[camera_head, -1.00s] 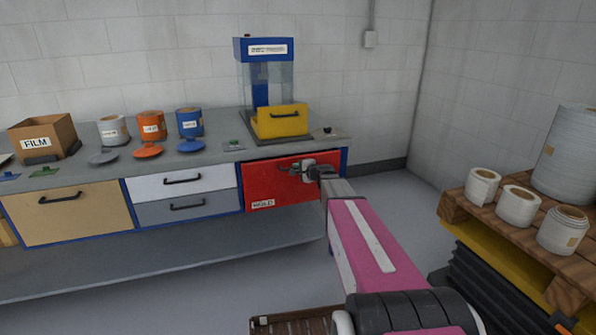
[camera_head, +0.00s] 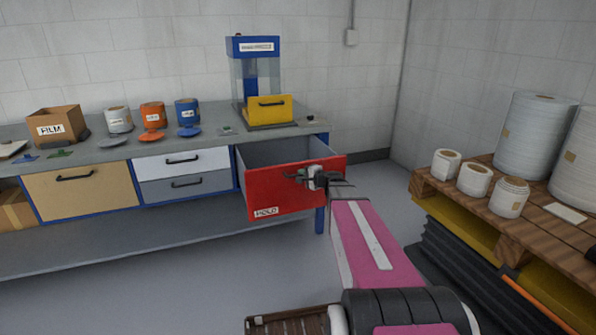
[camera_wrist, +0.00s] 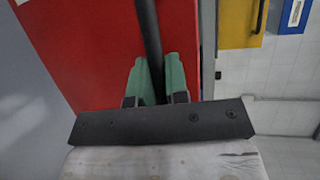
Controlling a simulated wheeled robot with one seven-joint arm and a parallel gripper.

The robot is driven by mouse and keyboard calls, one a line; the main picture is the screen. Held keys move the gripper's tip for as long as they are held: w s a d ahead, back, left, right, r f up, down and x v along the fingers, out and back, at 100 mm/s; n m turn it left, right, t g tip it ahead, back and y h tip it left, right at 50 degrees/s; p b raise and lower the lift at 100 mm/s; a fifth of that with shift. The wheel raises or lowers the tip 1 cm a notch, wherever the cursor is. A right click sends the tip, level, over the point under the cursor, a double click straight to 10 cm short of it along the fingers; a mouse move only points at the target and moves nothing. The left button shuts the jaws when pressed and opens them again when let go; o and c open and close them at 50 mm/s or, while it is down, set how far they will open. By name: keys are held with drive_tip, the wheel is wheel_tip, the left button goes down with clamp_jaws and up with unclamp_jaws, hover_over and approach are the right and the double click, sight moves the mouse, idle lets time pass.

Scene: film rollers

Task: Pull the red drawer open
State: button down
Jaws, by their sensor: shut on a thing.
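The red drawer (camera_head: 283,192) at the right end of the workbench stands well open, and its grey inside shows from above. A white label sits low on its front. My gripper (camera_head: 302,177) is at the drawer front, shut on the black bar handle. In the wrist view my gripper (camera_wrist: 155,84) has its green finger pads on both sides of the handle (camera_wrist: 150,38), with the red drawer front (camera_wrist: 95,45) behind it. The far part of the handle is hidden by my gripper in the head view.
The workbench top (camera_head: 215,142) carries a film box (camera_head: 56,128), several pots and a blue press (camera_head: 254,75) with a yellow drawer. A beige drawer (camera_head: 82,188) and white and grey drawers are closed. A pallet (camera_head: 490,200) with white rolls stands at right.

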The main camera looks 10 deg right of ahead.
drive_tip(key=shift+s+d, duration=0.15)
drive_tip(key=shift+s, duration=0.85)
drive_tip(key=c, duration=1.1)
unclamp_jaws()
drive_tip(key=shift+c, duration=0.2)
drive_tip(key=v, duration=1)
drive_tip(key=shift+s+d, duration=0.15)
drive_tip(key=shift+s, duration=0.2)
